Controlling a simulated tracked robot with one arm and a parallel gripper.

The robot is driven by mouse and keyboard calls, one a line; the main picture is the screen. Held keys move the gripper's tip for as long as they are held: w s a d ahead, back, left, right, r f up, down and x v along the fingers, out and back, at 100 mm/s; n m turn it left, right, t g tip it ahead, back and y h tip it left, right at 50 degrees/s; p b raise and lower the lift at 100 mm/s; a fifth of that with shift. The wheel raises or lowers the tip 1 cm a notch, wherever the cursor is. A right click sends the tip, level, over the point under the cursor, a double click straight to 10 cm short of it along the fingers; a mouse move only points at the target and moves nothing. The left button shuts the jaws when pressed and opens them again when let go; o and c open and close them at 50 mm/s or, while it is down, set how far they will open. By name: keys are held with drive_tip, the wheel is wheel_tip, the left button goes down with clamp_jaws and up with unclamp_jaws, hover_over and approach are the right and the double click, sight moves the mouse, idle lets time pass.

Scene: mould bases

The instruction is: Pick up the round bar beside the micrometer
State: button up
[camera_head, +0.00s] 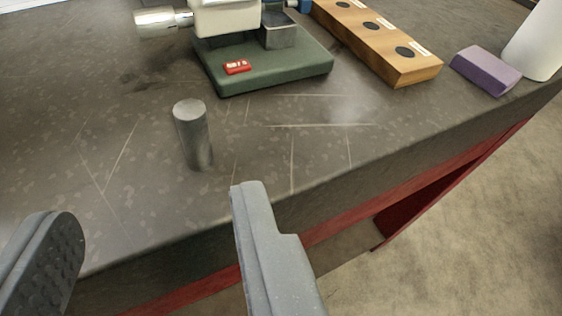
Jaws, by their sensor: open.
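The round bar (193,138) is a short grey metal cylinder standing upright on the dark worktop. It is near the front edge, left of the picture's middle. Behind it is a cream device with a silver barrel on a green base (305,73), which looks like the micrometer; its top is cut off. A small red piece (237,67) sits on that base. My gripper (155,205) is open and empty, its two grey fingers wide apart at the bottom of the view. The bar shows between and beyond the fingertips, and neither finger appears to touch it.
A wooden block with dark round holes (415,75) lies at the back right. A purple block (485,69) and a white rounded object (540,40) are farther right. The worktop (80,130) around the bar is clear. Its front edge drops to a red frame and the floor.

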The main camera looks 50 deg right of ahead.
sight(187, 111)
drive_tip(key=shift+s+d+b+x, duration=0.1)
drive_tip(key=shift+d+b+x, duration=0.1)
drive_tip(key=shift+x, duration=3.3)
drive_tip(key=shift+s+d+b+x, duration=0.1)
drive_tip(key=shift+s+b+x, duration=0.1)
drive_tip(key=shift+x, duration=3.25)
drive_tip(key=shift+f, duration=0.15)
clamp_jaws()
